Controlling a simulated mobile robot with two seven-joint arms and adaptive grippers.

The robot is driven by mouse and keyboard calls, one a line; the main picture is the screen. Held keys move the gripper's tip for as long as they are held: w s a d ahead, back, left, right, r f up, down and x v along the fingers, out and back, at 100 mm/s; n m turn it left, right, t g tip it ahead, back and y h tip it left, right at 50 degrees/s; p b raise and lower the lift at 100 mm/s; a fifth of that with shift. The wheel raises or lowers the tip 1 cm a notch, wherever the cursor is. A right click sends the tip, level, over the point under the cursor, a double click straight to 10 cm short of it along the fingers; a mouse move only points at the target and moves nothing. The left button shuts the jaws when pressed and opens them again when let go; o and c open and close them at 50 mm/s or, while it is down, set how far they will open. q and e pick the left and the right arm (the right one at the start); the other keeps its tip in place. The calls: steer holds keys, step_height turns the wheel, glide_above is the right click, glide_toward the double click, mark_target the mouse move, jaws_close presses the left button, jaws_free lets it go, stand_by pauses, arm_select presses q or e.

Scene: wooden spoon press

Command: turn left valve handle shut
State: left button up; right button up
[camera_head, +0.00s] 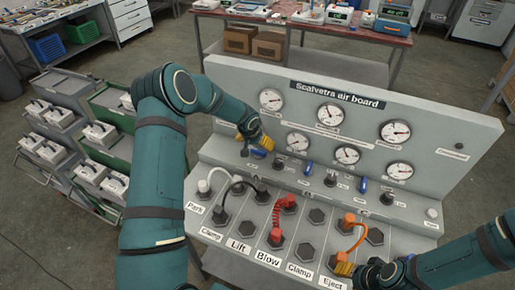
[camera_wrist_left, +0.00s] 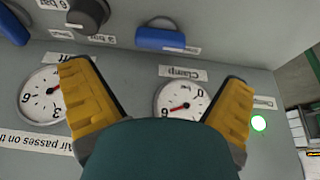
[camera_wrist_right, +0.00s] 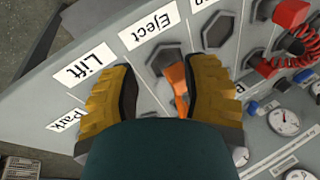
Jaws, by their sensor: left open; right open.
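The left blue valve handle (camera_head: 258,153) is on the lower front of the grey air board (camera_head: 450,118), under the leftmost lower gauge. In the left wrist view it is the blue bar (camera_wrist_left: 165,39) beyond the Clamp label, lying crosswise. My left gripper (camera_head: 258,138) is open and empty in front of the board, close to this handle; its fingers (camera_wrist_left: 155,76) spread on either side of the Clamp gauge, apart from the handle. My right gripper (camera_head: 372,266) is open low at the board's right, its fingers (camera_wrist_right: 162,70) either side of an orange plug (camera_wrist_right: 178,82). Contact there cannot be told.
Two more blue handles (camera_head: 308,167) (camera_head: 363,184) sit to the right. A black hose (camera_head: 222,214), a red coiled hose (camera_head: 277,217) and an orange hose (camera_head: 357,240) rise from the lower panel. Carts with grey boxes (camera_head: 60,118) stand at left.

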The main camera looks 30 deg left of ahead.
arm_select(q)
steer(key=v, duration=0.4)
steer(key=shift+s+r, duration=0.1)
steer(key=shift+r, duration=0.2)
stand_by(0.3)
